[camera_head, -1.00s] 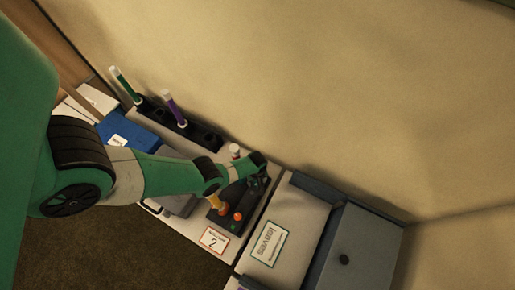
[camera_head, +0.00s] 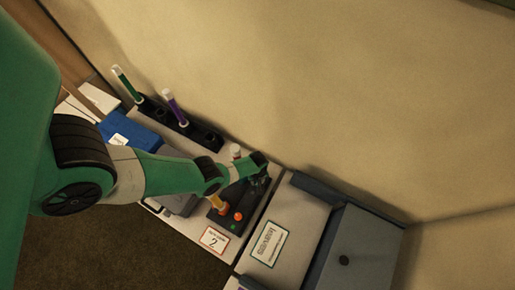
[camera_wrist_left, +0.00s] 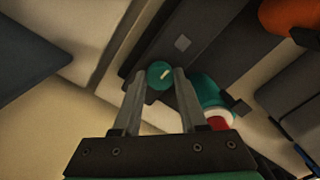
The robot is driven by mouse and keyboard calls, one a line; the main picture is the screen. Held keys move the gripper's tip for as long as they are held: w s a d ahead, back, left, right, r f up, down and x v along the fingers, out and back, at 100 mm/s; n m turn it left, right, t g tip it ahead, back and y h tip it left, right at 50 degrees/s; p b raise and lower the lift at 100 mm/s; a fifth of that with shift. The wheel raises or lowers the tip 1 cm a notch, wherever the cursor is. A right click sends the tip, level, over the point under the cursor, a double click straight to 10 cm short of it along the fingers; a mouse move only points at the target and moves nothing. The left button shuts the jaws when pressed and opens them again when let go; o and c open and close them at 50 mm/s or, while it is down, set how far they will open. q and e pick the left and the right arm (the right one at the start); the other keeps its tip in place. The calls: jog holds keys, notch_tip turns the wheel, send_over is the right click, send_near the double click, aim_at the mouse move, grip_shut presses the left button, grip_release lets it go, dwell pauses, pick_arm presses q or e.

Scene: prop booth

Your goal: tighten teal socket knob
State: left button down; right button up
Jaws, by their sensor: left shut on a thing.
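The teal socket knob (camera_wrist_left: 160,74) is a small round knob with a pale mark on its top. In the left wrist view it sits between the fingertips of my left gripper (camera_wrist_left: 158,88), which is shut on it. The knob is at the dark socket block (camera_wrist_left: 178,55). In the head view my left gripper (camera_head: 262,180) is over the far right part of the dark block (camera_head: 222,220), and the wrist hides the knob there. My right gripper is in neither view.
A rack (camera_head: 205,138) with green and purple sticks stands at the back left. A blue box (camera_head: 130,134) is at left. A grey box (camera_head: 360,250) stands at right. In the wrist view a teal, white and red object (camera_wrist_left: 212,95) is close beside the right finger.

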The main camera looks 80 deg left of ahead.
pick_arm(q)
jog(key=m, duration=0.9)
jog(key=shift+m, duration=0.3)
jog(key=m, duration=1)
dwell(0.5)
jog(key=shift+c, duration=2.2)
grip_release()
